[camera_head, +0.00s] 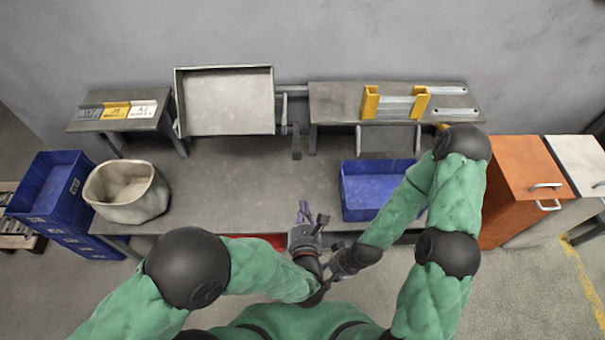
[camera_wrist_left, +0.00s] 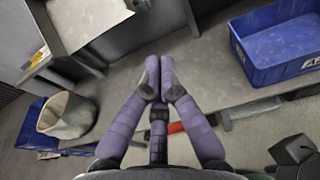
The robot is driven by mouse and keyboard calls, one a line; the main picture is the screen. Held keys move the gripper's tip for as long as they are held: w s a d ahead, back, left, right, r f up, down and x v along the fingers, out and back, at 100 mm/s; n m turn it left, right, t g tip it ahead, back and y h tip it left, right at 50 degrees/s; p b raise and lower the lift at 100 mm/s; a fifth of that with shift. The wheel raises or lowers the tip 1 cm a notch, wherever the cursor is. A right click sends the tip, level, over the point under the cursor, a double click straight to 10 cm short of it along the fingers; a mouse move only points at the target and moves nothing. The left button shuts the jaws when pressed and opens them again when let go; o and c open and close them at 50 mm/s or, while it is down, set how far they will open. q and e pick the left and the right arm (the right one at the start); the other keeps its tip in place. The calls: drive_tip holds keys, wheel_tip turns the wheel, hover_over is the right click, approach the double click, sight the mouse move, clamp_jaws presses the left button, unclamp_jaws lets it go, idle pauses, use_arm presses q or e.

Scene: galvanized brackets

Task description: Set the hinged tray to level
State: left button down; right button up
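The hinged tray (camera_head: 227,105) is a shallow grey metal tray with a raised rim, at the back left above the bench. Its inside faces me; I cannot tell its exact tilt. It also shows at the upper left of the left wrist view (camera_wrist_left: 85,20). My right gripper (camera_head: 330,280) is lower, close to the left wrist, partly hidden and too small to read.
The grey bench (camera_head: 260,180) is mostly clear in the middle. A blue bin (camera_head: 368,207) stands on its right and a beige bucket (camera_head: 127,195) on its left. A raised shelf (camera_head: 335,100) holds yellow brackets (camera_head: 370,102). Dark metal bars (camera_head: 296,142) stand right of the tray.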

use_arm(q)
drive_tip(key=w+r+b, duration=0.1)
drive_tip(key=w+b, duration=0.2)
drive_tip(key=w, duration=0.8)
drive_tip(key=shift+w+r, duration=0.25)
drive_tip(key=w+r+g+p, duration=0.6)
drive_tip(key=w+r+p, duration=1.2)
drive_tip(key=p, duration=0.5)
drive_tip(key=shift+r+p, duration=0.3)
drive_tip(key=shift+w, duration=0.1)
idle(0.5)
drive_tip(key=shift+a, duration=0.1)
